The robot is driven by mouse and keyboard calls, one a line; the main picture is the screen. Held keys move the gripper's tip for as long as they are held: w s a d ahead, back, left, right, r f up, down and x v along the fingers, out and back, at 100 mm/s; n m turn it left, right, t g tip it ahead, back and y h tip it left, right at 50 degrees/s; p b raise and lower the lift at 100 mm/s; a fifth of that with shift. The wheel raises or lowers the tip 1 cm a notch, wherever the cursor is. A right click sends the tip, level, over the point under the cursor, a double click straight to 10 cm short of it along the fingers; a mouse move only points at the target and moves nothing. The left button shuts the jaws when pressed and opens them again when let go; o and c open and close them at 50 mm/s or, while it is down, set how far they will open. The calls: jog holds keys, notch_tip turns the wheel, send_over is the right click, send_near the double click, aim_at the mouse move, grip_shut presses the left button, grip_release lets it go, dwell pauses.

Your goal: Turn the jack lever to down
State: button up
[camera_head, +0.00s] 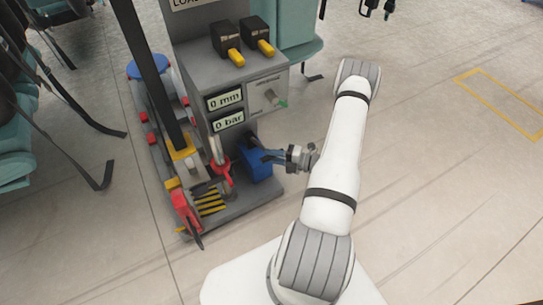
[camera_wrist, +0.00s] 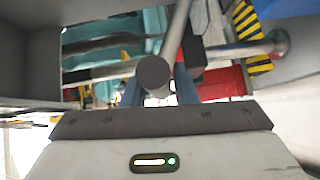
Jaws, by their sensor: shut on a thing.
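The jack lever (camera_wrist: 153,72) shows in the wrist view as a grey rod with a dark round end, seen nearly end-on. My gripper (camera_wrist: 160,92) has its blue fingers on both sides of that end and is shut on it. In the head view my gripper (camera_head: 268,156) reaches left from my arm to the front of the grey machine, beside a blue box (camera_head: 258,167). There the fingers and box hide the held part, so the lever's exact angle cannot be told.
The grey control cabinet (camera_head: 273,77) has displays reading 0 mm and 0 bar and two yellow-handled switches (camera_head: 236,57). A pale rod on a red base (camera_head: 221,184) stands left of the blue box. Teal seats (camera_head: 290,25) are behind. Floor at right is clear.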

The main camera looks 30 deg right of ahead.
grip_shut()
notch_tip(320, 180, down, 6)
jog(key=s+b, duration=0.2)
jog(key=b, duration=0.1)
jog(key=shift+f+n+y+b, duration=0.15)
jog(key=shift+n+y+b, duration=0.15)
jog(key=shift+n+b, duration=0.1)
jog(key=o, duration=0.6)
grip_release()
jog(key=p+v, duration=0.2)
jog(key=v, duration=0.5)
jog(key=shift+s+d+f, duration=0.15)
jog(key=shift+s+d, duration=0.1)
jog(key=shift+s, duration=0.1)
